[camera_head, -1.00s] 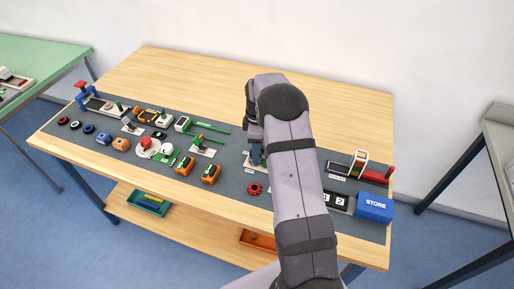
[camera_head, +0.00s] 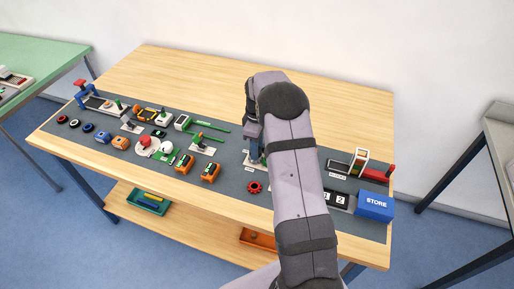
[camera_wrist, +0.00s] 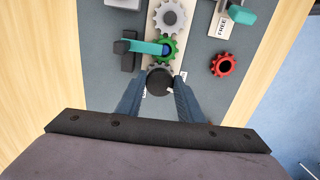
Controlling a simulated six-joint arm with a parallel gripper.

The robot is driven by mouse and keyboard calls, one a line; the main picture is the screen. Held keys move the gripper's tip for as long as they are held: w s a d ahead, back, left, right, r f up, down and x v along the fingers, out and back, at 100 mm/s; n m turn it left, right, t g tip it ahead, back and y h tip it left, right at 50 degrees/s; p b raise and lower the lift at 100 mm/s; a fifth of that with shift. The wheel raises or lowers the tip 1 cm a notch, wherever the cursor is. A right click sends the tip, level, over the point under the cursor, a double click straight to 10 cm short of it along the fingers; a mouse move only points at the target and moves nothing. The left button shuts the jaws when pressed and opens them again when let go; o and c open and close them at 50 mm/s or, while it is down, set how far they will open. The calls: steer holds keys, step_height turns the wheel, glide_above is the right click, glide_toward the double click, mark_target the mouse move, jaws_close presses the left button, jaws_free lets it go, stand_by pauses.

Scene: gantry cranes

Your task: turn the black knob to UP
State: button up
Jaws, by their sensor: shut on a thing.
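The black knob (camera_wrist: 159,82) is a round dark disc at the lower end of a pale strip in the wrist view. My gripper (camera_wrist: 159,94) is shut on it, with one grey-blue finger on its left and the other on its right. A white pointer mark shows at the knob's right edge. Small white labels beside the knob are mostly covered by the fingers and cannot be read. In the head view, my arm hides the knob, and only part of my gripper shows.
A green gear (camera_wrist: 166,48), a grey gear (camera_wrist: 169,17) and a teal lever (camera_wrist: 146,47) lie just beyond the knob. A red gear (camera_wrist: 223,64) is to the right. A blue STORE box (camera_head: 375,206) stands at the table's right end. The table's back strip is clear.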

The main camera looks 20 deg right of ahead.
steer(key=m, duration=0.5)
steer(key=shift+a+b, duration=0.1)
steer(key=shift+b, duration=0.25)
steer(key=m, duration=0.5)
steer(key=shift+a+m, duration=0.15)
steer(key=shift+m, duration=0.25)
steer(key=m, duration=0.5)
steer(key=shift+a+m+b, duration=0.1)
steer(key=shift+m+b, duration=0.2)
steer(key=shift+b, duration=0.05)
steer(key=m, duration=0.4)
steer(key=shift+w+r+m, duration=0.1)
steer(key=shift+w+m, duration=0.05)
steer(key=shift+m, duration=0.15)
steer(key=o, duration=1.1)
steer(key=shift+a, duration=0.1)
steer(key=shift+c, duration=0.2)
